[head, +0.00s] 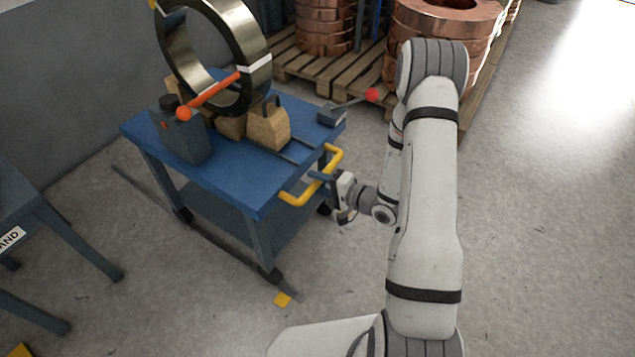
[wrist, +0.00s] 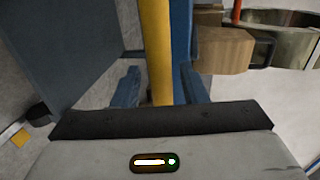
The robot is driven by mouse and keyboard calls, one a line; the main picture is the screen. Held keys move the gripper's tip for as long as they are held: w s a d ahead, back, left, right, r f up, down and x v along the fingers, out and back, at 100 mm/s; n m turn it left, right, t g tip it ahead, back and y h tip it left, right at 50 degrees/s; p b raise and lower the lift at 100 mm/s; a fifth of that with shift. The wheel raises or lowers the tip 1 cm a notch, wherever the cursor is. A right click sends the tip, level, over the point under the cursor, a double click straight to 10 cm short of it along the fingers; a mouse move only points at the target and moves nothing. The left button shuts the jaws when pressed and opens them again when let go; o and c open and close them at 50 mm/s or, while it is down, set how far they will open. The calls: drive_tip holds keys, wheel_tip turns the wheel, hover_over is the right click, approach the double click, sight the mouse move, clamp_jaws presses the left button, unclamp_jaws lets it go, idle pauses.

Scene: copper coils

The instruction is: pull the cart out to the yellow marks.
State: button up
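The blue cart (head: 225,186) carries a large metal ring (head: 253,62) on wooden blocks. Its yellow handle (head: 296,198) sticks out on the right side, and it also shows as an upright bar in the wrist view (wrist: 156,45). My gripper (head: 320,176) is at the middle of the handle. In the wrist view its two blue fingers (wrist: 162,88) stand on either side of the bar, with a small gap visible at each side. One yellow mark (head: 283,299) lies on the floor by the cart's near front wheel. Another yellow patch (head: 18,350) shows at the bottom left.
A blue-grey stand (head: 40,215) with a partly cut-off label is at the left. A wooden pallet (head: 300,68) with copper coils (head: 440,18) is behind the cart. A red-knobbed lever (head: 372,94) is at the cart's back corner. Floor on the right is clear.

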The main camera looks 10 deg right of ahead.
drive_tip(key=shift+s, duration=0.1)
drive_tip(key=p+v, duration=0.2)
drive_tip(key=v, duration=0.5)
drive_tip(key=shift+s+d, duration=0.15)
drive_tip(key=shift+d, duration=0.15)
